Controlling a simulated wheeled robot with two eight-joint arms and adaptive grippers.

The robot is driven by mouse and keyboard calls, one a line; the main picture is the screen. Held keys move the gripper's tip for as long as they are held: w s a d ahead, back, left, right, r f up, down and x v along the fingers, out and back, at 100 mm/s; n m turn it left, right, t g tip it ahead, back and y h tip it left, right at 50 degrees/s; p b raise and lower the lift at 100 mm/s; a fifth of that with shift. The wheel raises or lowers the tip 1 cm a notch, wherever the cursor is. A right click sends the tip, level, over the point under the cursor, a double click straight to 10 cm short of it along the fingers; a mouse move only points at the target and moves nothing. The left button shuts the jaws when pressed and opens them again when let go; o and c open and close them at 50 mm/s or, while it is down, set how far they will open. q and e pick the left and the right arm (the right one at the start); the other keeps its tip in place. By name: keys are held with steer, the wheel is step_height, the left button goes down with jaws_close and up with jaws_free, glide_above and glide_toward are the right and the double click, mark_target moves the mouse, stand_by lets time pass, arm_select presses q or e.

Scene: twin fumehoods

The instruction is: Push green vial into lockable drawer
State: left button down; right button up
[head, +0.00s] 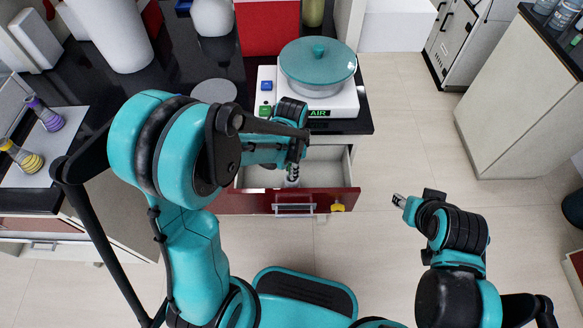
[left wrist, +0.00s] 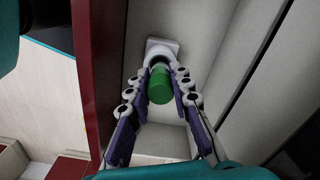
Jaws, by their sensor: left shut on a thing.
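The lockable drawer (head: 338,196) is pulled open below the black counter, with a dark red front, a metal handle and a yellow piece at the right of the front. My left gripper (head: 292,172) reaches down into it. In the left wrist view, that gripper is shut on the green vial (left wrist: 160,88), with one finger on each side. A white square-edged piece (left wrist: 160,47) shows at the far end of the vial; I cannot tell whether they touch. The vial's lower part is hidden. My right gripper (head: 399,201) is to the right of the drawer, over the floor; its finger opening is unclear.
A white device (head: 345,100) with a teal-lidded bowl (head: 318,66) stands on the counter above the drawer. Purple (head: 45,115) and yellow (head: 25,158) flasks stand at the left. The floor right of the drawer is free.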

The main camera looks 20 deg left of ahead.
arm_select(q)
steer(key=shift+f+b, duration=0.7)
steer(key=shift+f, duration=0.5)
steer(key=c, duration=1.3)
jaws_free()
step_height(320, 180, up, 12)
steer(key=s+a+r+n+t, duration=0.1)
steer(key=s+n+t, duration=0.1)
steer(key=s+n, duration=0.1)
steer(key=s+a+r+n+t, duration=0.1)
steer(key=s+a+n+t, duration=0.1)
steer(key=s+n, duration=0.1)
steer(key=s+a+r+n+t, duration=0.1)
steer(key=s+r+n+t, duration=0.1)
steer(key=s+n+t, duration=0.1)
steer(key=shift+s+a+n, duration=0.25)
steer(key=shift+s+n, duration=0.25)
steer(key=shift+s, duration=0.1)
